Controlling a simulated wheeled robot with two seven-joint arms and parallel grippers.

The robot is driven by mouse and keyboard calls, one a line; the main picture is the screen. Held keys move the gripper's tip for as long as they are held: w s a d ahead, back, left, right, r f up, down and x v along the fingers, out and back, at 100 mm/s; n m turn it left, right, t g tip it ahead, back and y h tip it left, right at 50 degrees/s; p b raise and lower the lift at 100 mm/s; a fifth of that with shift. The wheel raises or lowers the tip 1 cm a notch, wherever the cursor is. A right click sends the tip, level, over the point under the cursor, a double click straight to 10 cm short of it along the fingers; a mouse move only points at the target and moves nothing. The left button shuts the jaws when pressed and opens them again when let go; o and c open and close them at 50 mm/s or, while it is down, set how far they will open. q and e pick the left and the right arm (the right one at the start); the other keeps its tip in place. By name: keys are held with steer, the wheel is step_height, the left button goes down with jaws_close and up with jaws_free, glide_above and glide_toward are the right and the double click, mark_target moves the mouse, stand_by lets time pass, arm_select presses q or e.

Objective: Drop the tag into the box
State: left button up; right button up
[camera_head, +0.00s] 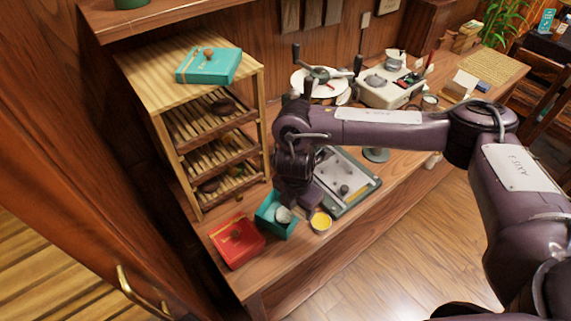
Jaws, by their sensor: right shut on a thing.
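The teal box (266,222) stands open on the table near its front left part, with a pale round thing (284,215) showing at its mouth. My right gripper (292,197) reaches down from above, right over the back edge of the box. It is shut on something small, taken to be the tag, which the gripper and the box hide. I cannot tell whether the tag is above or inside the box walls. My left gripper is not in view.
A red box (237,241) sits left of the teal box, and a small yellow cup (320,222) sits right of it. A grey tray (357,199) lies behind the cup. A wooden rack (160,125) with a closed teal box (208,66) on top stands at left.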

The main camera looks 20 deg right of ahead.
arm_select(q)
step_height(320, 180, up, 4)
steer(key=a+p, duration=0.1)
steer(key=p, duration=0.3)
arm_select(e)
steer(key=w+a+r+n+y, duration=0.2)
steer(key=w+r+n, duration=0.45)
steer(key=n, duration=0.85)
arm_select(q)
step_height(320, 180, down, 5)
steer(key=b, duration=0.6)
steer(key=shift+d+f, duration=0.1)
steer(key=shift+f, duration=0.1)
arm_select(e)
steer(key=shift+n+t, duration=0.3)
steer(key=f, duration=0.5)
steer(key=shift+s+d+f, duration=0.2)
steer(key=shift+s+f, duration=0.1)
steer(key=shift+f, duration=0.05)
steer(key=o, duration=1)
steer(key=shift+o, duration=0.2)
arm_select(q)
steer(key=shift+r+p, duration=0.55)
steer(key=shift+p, duration=0.05)
arm_select(e)
step_height(320, 180, up, 8)
steer(key=s, duration=0.1)
steer(key=shift+d, duration=0.15)
